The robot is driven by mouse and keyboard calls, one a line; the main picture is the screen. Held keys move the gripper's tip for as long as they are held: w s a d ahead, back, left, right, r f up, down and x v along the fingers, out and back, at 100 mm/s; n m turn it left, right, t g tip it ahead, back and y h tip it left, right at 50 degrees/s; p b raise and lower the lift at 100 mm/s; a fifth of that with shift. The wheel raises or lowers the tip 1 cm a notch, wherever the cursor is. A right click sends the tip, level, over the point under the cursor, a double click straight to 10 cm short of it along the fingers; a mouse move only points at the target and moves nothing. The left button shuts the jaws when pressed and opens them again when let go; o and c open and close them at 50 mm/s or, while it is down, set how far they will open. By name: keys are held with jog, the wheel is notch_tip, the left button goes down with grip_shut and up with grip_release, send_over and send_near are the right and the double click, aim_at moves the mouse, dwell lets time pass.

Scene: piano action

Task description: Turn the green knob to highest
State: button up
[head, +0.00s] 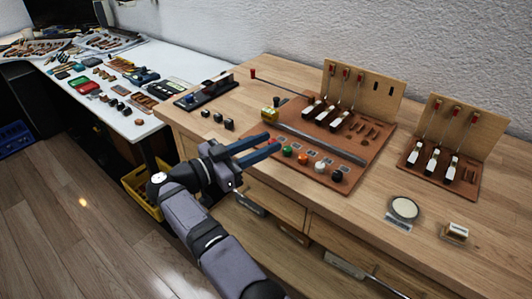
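The green knob (287,151) is a small round knob near the front left edge of a brown board (277,157) on the wooden bench. It is at the left end of a row with an orange knob (303,159), a white knob (320,167) and a black knob (337,175). The knob's setting is too small to read.
A grey bar (322,144) runs behind the knobs, and a yellow block (268,115) stands at the board's left. Hammer racks (362,90) rise at the back. A round pad (404,208) and a small block (457,231) sit at the right. Bench between them is clear.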

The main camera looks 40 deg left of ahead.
jog(key=shift+r+p, duration=0.4)
jog(key=shift+r, duration=0.6)
jog(key=shift+f, duration=0.1)
notch_tip(320, 180, up, 8)
jog(key=b, duration=0.1)
send_over(272, 173)
jog(key=f+n+y, duration=0.1)
jog(key=f+n, duration=0.1)
jog(key=f, duration=0.2)
jog(key=f+n+y, duration=0.2)
jog(key=f, duration=0.3)
jog(key=d+f+n+t+y, duration=0.1)
jog(key=f+n, duration=0.1)
jog(key=f, duration=0.3)
jog(key=shift+f+y+b, duration=0.2)
jog(key=shift+y+b, duration=0.1)
jog(key=shift+b, duration=0.1)
jog(key=shift+a+f+m+y, duration=0.25)
jog(key=shift+a+m+y, duration=0.25)
jog(key=shift+m, duration=0.1)
jog(key=shift+f+m, duration=0.1)
jog(key=shift+m, duration=0.4)
